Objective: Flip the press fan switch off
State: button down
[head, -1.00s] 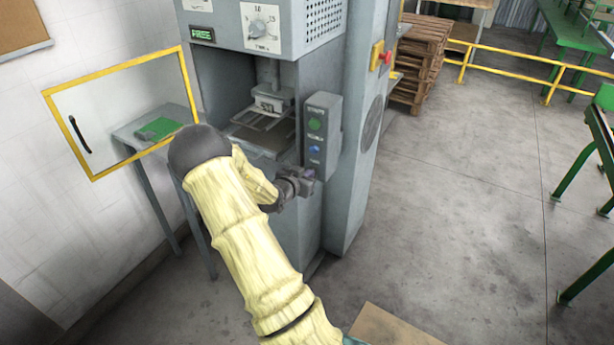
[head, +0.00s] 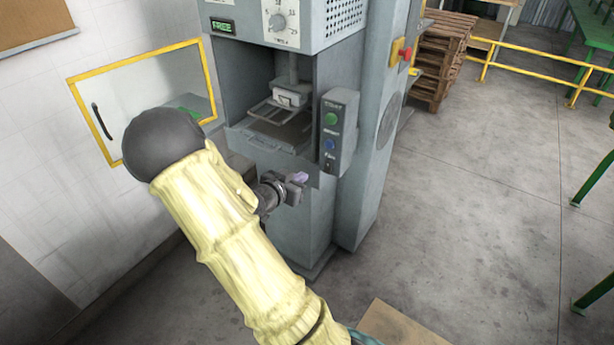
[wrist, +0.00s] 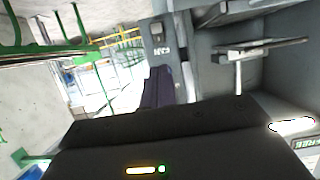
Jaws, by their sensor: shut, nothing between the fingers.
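The press (head: 300,210) is a grey machine with a control box (head: 349,135) on its front right. The box carries a green button, a blue button and, at its lower end, a small dark fan switch (head: 330,165). In the wrist view the fan switch (wrist: 157,29) shows above a label reading FAN; its position is too small to tell. My gripper (head: 300,178) is shut and empty, just left of and below the box's lower end, apart from it in the picture. In the wrist view its dark fingers (wrist: 158,86) point toward the FAN label.
A yellow-framed door (head: 105,120) stands open at the press's left. A red stop button (head: 404,54) on a yellow plate is on the press's right side. Pallets (head: 442,60) and a yellow rail stand behind.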

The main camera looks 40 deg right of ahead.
jog(key=shift+a, duration=0.25)
jog(key=s+a+n+t+y, duration=0.2)
jog(key=a+n+y, duration=0.5)
jog(key=a+y, duration=0.7)
jog(key=s+a+r+n+g, duration=0.3)
jog(key=s+a+n, duration=0.4)
jog(key=s+a, duration=0.4)
jog(key=shift+s+g, duration=0.4)
jog(key=shift+s, duration=0.4)
jog(key=shift+w+a, duration=0.1)
